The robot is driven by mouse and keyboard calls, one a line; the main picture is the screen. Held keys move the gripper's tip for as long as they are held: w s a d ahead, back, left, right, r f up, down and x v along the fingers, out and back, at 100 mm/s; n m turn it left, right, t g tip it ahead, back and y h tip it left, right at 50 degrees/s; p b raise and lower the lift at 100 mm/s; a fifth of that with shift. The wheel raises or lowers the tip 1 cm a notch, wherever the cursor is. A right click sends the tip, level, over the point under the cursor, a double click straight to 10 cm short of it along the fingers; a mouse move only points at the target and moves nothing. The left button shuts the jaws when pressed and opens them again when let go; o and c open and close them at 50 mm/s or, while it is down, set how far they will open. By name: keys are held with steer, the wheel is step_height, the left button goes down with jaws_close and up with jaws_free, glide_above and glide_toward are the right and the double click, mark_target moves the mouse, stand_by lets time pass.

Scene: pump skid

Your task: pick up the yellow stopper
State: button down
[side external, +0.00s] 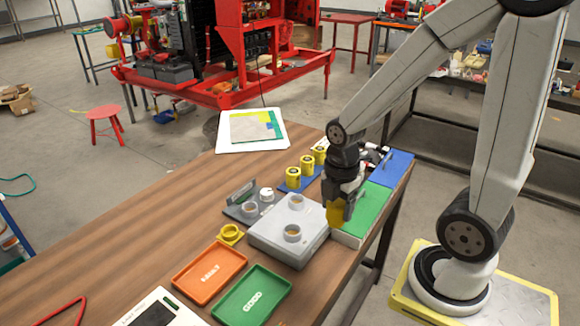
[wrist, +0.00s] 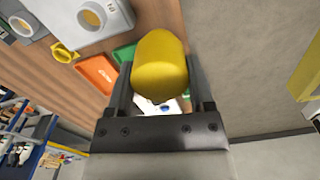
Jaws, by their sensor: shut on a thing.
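The yellow stopper (wrist: 160,65) is between the two fingers of my gripper (wrist: 160,100) in the wrist view, with a finger against each side. In the side view, my gripper (side external: 341,200) points down above the green section of the tray at the table's right edge. The stopper (side external: 335,213) shows there as a yellow patch low at the fingers. It looks held over the green section, close to the grey box's right side. I cannot tell whether its underside touches anything.
A grey box (side external: 272,243) with round ports stands left of my gripper. An orange tray (side external: 208,273) and a green tray (side external: 252,297) lie in front. Yellow cylinders (side external: 293,178) stand behind on a blue base. A yellow ring holder (side external: 230,234) sits left. The left tabletop is mostly clear.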

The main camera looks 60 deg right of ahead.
steer(key=shift+s+a+r, duration=0.1)
steer(key=shift+s+r, duration=0.1)
steer(key=shift+s, duration=0.4)
steer(key=shift+w, duration=0.1)
steer(key=shift+w, duration=0.45)
steer(key=w+a+f, duration=0.1)
steer(key=w+f, duration=0.2)
steer(key=w, duration=0.7)
steer(key=w+a+f, duration=0.1)
steer(key=w+f, duration=0.2)
steer(key=w, duration=0.7)
steer(key=w+a+f, duration=0.2)
steer(key=w+f, duration=0.1)
steer(key=w, duration=0.7)
steer(key=shift+w, duration=0.15)
steer(key=shift+a+f, duration=0.1)
steer(key=shift+f, duration=0.15)
steer(key=shift+f, duration=2.6)
